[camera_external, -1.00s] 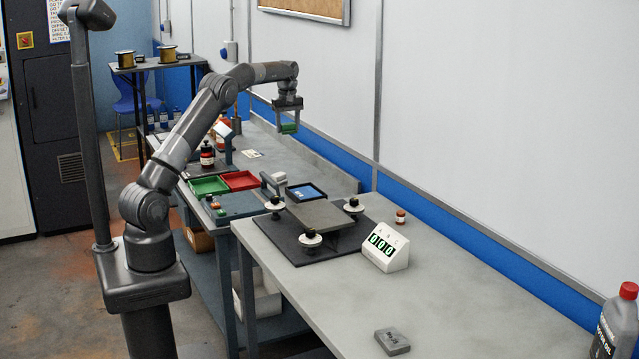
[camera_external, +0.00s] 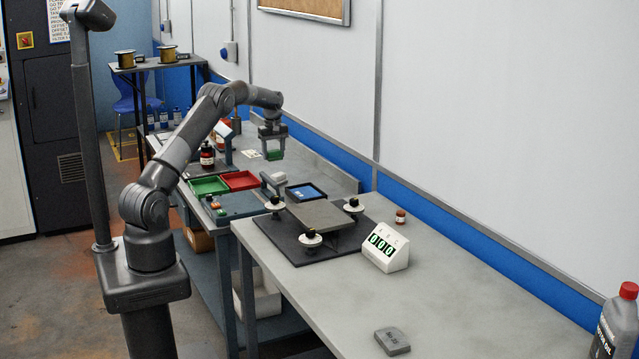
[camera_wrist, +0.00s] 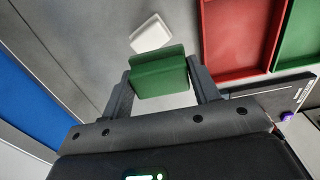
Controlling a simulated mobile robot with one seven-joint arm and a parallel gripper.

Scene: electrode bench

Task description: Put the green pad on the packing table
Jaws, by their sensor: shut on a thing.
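The green pad (camera_external: 275,155) is between the fingers of my gripper (camera_external: 272,140), which is shut on it. It hangs above the grey bench (camera_external: 325,167) along the wall, behind the red and green trays. In the wrist view the green pad (camera_wrist: 160,72) is a block with both fingers against its sides. Its gap to the bench is hard to judge. No table bears a readable packing label. A grey table (camera_external: 470,285) stands in front, and a small dark table (camera_external: 190,60) stands at the far back.
A green tray (camera_external: 208,187), red tray (camera_external: 240,180) and dark tray with a blue item (camera_external: 307,192) sit on the bench. A grey plate fixture (camera_external: 328,214) and counter display (camera_external: 385,247) stand on the front table. Its right part is mostly clear.

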